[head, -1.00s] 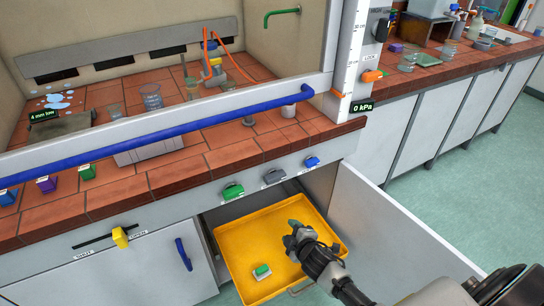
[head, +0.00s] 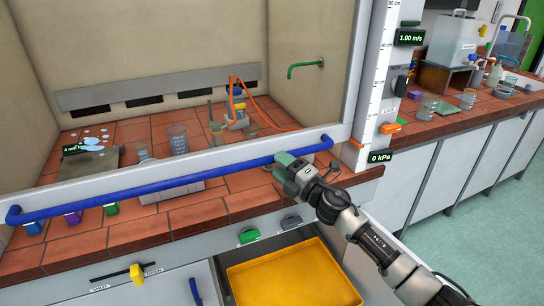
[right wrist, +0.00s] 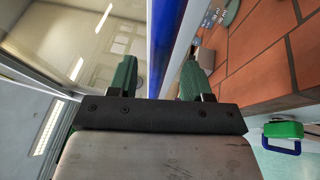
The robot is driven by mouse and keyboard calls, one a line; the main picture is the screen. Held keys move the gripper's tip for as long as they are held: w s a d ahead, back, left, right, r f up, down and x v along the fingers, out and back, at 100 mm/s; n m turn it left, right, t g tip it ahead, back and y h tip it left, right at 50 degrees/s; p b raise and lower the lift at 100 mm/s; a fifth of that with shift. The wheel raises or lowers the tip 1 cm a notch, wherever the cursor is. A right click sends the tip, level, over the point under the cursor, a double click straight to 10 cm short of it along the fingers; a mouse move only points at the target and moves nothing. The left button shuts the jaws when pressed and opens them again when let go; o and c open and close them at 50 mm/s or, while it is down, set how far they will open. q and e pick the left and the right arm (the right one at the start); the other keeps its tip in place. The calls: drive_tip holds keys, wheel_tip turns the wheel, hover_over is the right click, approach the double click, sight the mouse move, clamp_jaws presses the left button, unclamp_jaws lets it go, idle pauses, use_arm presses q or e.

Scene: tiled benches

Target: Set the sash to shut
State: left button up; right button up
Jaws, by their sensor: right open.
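The sash is the fume hood's clear front pane with a white bottom rail (head: 110,184) and a long blue handle bar (head: 130,194). Its rail hangs above the tiled bench front, with a gap below. My right gripper (head: 286,163) is at the right part of the blue bar. In the right wrist view the blue bar (right wrist: 160,40) runs between the two green fingers of the open gripper (right wrist: 156,78); I cannot tell whether they touch it. My left gripper is out of view.
An open yellow drawer (head: 285,278) juts out below the bench. Coloured knobs, such as a green one (head: 249,236), line the bench front. Glassware, such as a beaker (head: 178,140), and red tubing stand inside the hood. A white centimetre scale (head: 374,95) runs up the right post.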

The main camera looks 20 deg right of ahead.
drive_tip(key=shift+x, duration=1.8)
clamp_jaws()
